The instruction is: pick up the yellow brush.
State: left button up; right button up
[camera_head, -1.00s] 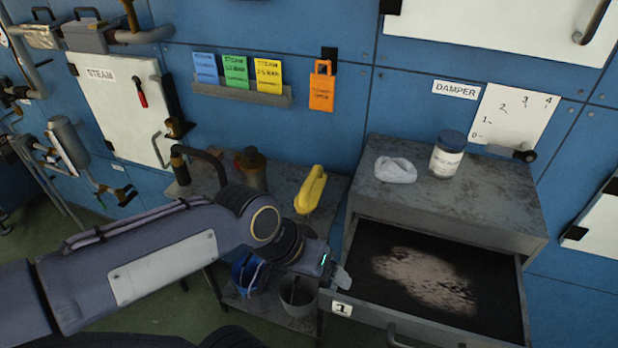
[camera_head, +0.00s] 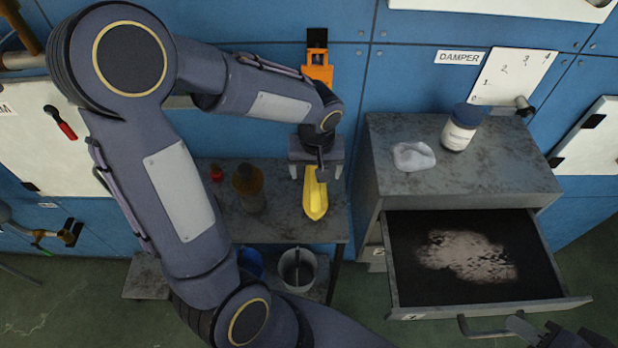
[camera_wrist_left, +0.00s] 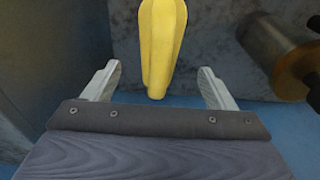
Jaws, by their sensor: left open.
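The yellow brush (camera_head: 315,200) lies on the grey bench top, pointing towards the wall. My left gripper (camera_head: 318,170) is over its far end and hides that part in the head view. In the left wrist view the brush (camera_wrist_left: 160,45) reaches down between the two spread fingers of my left gripper (camera_wrist_left: 160,88), apart from both. The left gripper is open and empty. My right gripper (camera_head: 518,328) shows at the lower right beside the drawer handle (camera_head: 480,334). I cannot tell whether its fingers are closed on the handle.
The grey bench (camera_head: 285,225) also holds a brown container (camera_head: 250,188). Right of it stands a cabinet (camera_head: 385,160) with a white cloth (camera_head: 413,156) and a jar (camera_head: 460,127) on top. Its open drawer (camera_head: 405,262) juts forward. A grey bucket (camera_head: 297,268) stands below the bench.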

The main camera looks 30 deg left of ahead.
aim_at(315, 183)
pick_arm(q)
jog(key=f, duration=0.4)
jog(key=f+p, duration=0.1)
jog(key=f, duration=0.1)
jog(key=shift+w+a+f, duration=0.15)
jog(key=shift+w+f, duration=0.15)
jog(key=shift+f, duration=0.05)
jog(key=c, duration=1.1)
jog(key=shift+r, duration=0.1)
jog(key=shift+r, duration=0.55)
jog(key=d+r, duration=0.1)
jog(key=r, duration=0.1)
jog(key=s+d+r, duration=0.1)
jog(key=r, duration=0.1)
jog(key=s+d+r+b, duration=0.1)
jog(key=r, duration=0.1)
jog(key=shift+d+r, duration=0.25)
jog(key=s+d+r, duration=0.1)
jog(key=s+d, duration=0.1)
jog(key=s+d+r+b, duration=0.1)
jog(key=d+r, duration=0.1)
jog(key=d, duration=0.1)
jog(key=s+d+r+b, duration=0.1)
jog(key=s+d+r, duration=0.1)
jog(key=d, duration=0.1)
jog(key=shift+s+d+r, duration=0.15)
jog(key=shift+s+d, duration=0.05)
jog(key=shift+s, duration=0.1)
